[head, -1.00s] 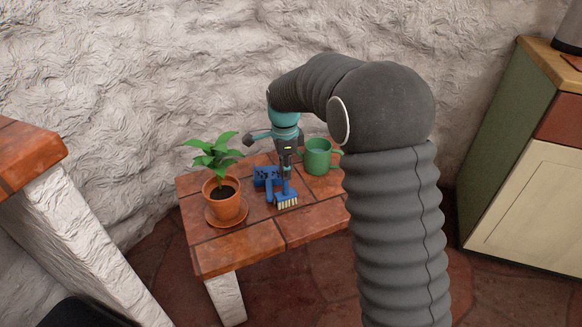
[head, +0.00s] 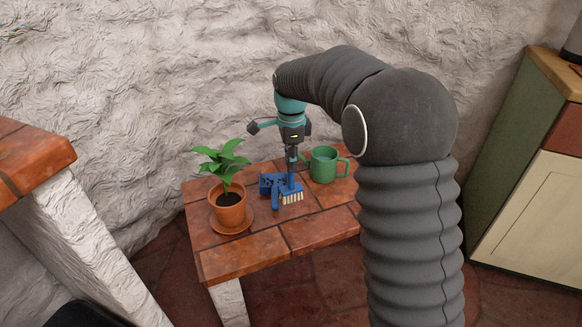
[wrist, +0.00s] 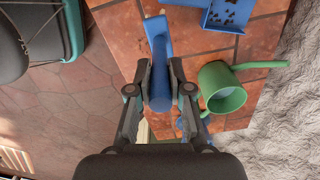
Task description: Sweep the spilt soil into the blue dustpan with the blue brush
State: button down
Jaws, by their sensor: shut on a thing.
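My gripper (wrist: 161,82) is shut on the upright handle of the blue brush (wrist: 158,62). In the head view the gripper (head: 292,150) points down, with the brush's pale bristles (head: 292,198) below it, close to the tabletop; I cannot tell whether they touch. The blue dustpan (head: 268,182) lies on the table just left of and behind the brush. In the wrist view the dustpan (wrist: 238,26) is at the top right edge, partly cut off, with dark bits of soil (wrist: 222,17) in it. Soil on the tabletop cannot be made out clearly.
A potted plant (head: 230,212) on a saucer stands on the left of the tiled table (head: 275,247). A rough white wall rises behind. The table's front strip is clear.

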jog(key=shift+r, duration=0.25)
jog(key=shift+r, duration=1.45)
